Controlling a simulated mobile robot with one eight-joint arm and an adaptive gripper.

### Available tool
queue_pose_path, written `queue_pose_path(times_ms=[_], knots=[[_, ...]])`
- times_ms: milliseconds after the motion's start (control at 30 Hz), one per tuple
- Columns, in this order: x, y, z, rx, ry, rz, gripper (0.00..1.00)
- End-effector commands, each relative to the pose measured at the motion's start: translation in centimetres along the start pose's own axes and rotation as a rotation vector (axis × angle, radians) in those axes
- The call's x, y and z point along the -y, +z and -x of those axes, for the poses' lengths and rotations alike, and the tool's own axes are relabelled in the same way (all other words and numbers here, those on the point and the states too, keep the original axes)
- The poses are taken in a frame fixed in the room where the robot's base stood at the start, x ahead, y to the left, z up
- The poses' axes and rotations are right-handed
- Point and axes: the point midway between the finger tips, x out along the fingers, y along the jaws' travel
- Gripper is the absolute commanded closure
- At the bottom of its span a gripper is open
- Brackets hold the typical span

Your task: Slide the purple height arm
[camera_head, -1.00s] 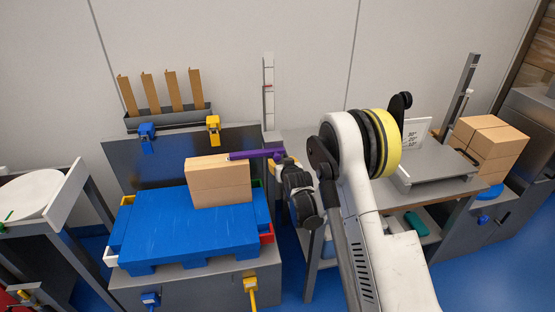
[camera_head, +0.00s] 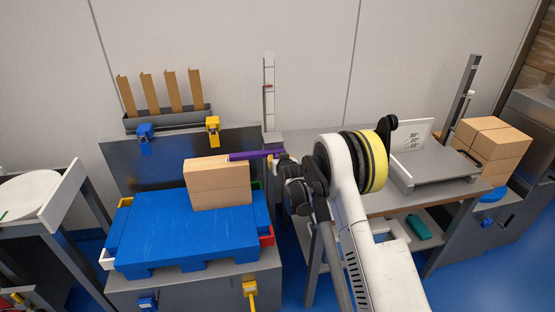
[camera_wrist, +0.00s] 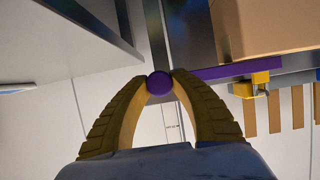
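The purple height arm (camera_head: 252,155) reaches left from the upright grey post (camera_head: 268,100) to the stacked cardboard boxes (camera_head: 218,184). In the wrist view its round purple end (camera_wrist: 160,84) sits between my two fingertips, and its bar (camera_wrist: 225,72) runs right past a cardboard box (camera_wrist: 268,25). My gripper (camera_wrist: 159,86) is closed around that round end, with a fingertip touching each side. In the head view my gripper (camera_head: 283,162) is small and partly hidden by my wrist.
The boxes stand on a blue pallet (camera_head: 180,230) on a grey bench. Yellow (camera_head: 212,128) and blue (camera_head: 145,135) clamps hang behind. A table with a grey platform (camera_head: 440,168) stands right, with more boxes (camera_head: 492,145) beyond.

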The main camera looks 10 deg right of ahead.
Motion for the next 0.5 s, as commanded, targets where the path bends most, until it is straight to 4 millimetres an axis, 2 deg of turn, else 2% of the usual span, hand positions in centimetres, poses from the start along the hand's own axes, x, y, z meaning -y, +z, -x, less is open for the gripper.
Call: queue_pose_path(times_ms=[267, 367, 500], knots=[[0.0, -0.5, 0.2, -0.001, 0.000, 0.000, 1.00], [0.0, -2.0, 0.8, -0.002, 0.000, 0.000, 1.00], [0.0, -5.0, 2.0, -0.003, 0.000, 0.000, 1.00]])
